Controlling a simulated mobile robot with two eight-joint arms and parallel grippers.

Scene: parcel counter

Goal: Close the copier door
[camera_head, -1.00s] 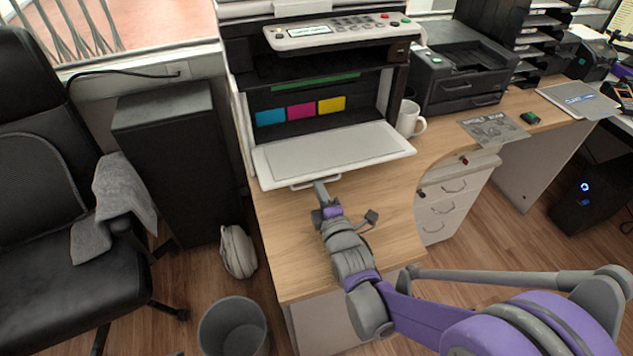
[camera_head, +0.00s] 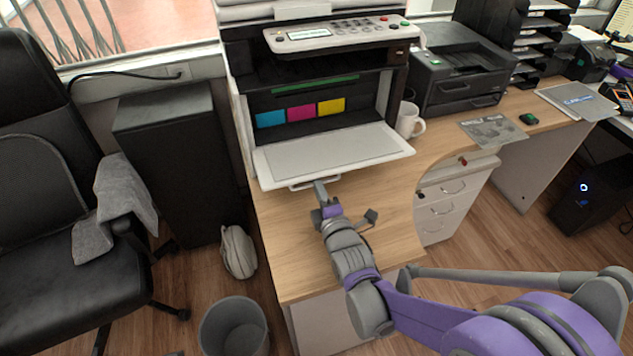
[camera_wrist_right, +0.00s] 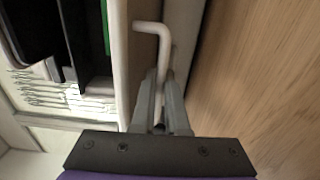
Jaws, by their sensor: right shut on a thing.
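The copier (camera_head: 300,95) stands on the desk with its white front door (camera_head: 330,157) folded down flat, and colored toner panels show inside. The door's handle is a thin white bar (camera_head: 300,186) at its front edge; it also shows as a bent rod in the right wrist view (camera_wrist_right: 154,32). My right gripper (camera_head: 320,188) is at the door's front edge. In the right wrist view my right gripper (camera_wrist_right: 160,95) has its fingers shut on the handle. My left gripper is not in view.
A white mug (camera_head: 408,120) stands just right of the door. A black printer (camera_head: 460,75) and a leaflet (camera_head: 494,131) are further right. A waste bin (camera_head: 233,327) and a black chair (camera_head: 60,200) are at the left. The desk top (camera_head: 290,245) in front is clear.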

